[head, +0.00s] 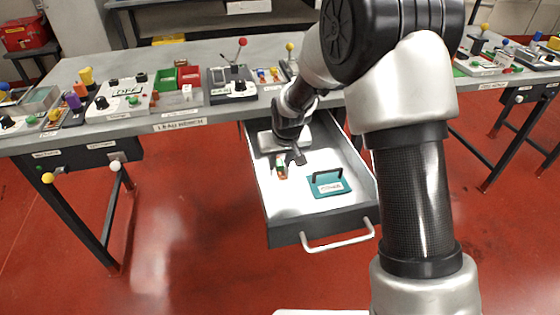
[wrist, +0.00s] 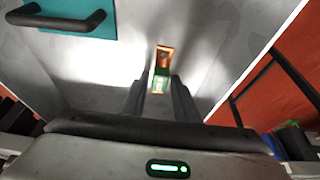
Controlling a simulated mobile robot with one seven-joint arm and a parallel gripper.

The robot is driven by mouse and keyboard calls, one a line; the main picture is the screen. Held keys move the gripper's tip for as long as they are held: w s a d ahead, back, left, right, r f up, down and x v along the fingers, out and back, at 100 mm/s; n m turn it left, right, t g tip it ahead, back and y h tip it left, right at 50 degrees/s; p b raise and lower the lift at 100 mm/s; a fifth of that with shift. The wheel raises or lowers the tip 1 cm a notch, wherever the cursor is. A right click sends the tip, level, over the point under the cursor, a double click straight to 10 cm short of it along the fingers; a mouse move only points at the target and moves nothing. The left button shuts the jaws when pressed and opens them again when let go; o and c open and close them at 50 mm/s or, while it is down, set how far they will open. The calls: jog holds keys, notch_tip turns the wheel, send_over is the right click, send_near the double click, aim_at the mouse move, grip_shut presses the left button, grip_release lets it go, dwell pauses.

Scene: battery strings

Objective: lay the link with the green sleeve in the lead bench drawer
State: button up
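The lead bench drawer (head: 262,205) is pulled out under the bench top. The link with the green sleeve (head: 281,168) is inside it, towards the left wall, and appears to lie on the drawer floor. In the wrist view the link (wrist: 162,62) shows a copper end, a green sleeve and a pale label. My gripper (head: 292,157) reaches down into the drawer by the link. Its fingers (wrist: 159,90) stand apart on either side of the link's near end, with gaps visible. The near end is partly hidden.
A teal block with a black handle (head: 328,183) lies in the drawer, right of the link; it also shows in the wrist view (wrist: 75,18). The drawer's front has a pale bar handle (head: 338,243). The bench top (head: 205,118) above holds several devices and bins.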

jog(key=shift+o, duration=0.6)
jog(key=shift+r, duration=0.1)
jog(key=shift+r, duration=0.3)
jog(key=s+d+r+p, duration=0.1)
jog(key=s+d+r, duration=0.2)
jog(key=s+r, duration=0.3)
jog(key=s+d+r+m+p, duration=0.1)
jog(key=s+d+r, duration=0.3)
jog(key=r, duration=0.5)
jog(key=s+d+r+p, duration=0.1)
jog(key=s+d+r, duration=0.2)
jog(key=s+r, duration=0.3)
jog(key=s+d+r+m, duration=0.1)
jog(key=s+d+r, duration=0.1)
jog(key=s, duration=0.5)
jog(key=s+d+r+m+t+h, duration=0.1)
jog(key=s+d+r, duration=0.1)
jog(key=s+d, duration=0.2)
jog(key=s, duration=0.3)
jog(key=shift+s+d+r, duration=0.3)
jog(key=shift+s, duration=0.1)
jog(key=shift+c, duration=0.2)
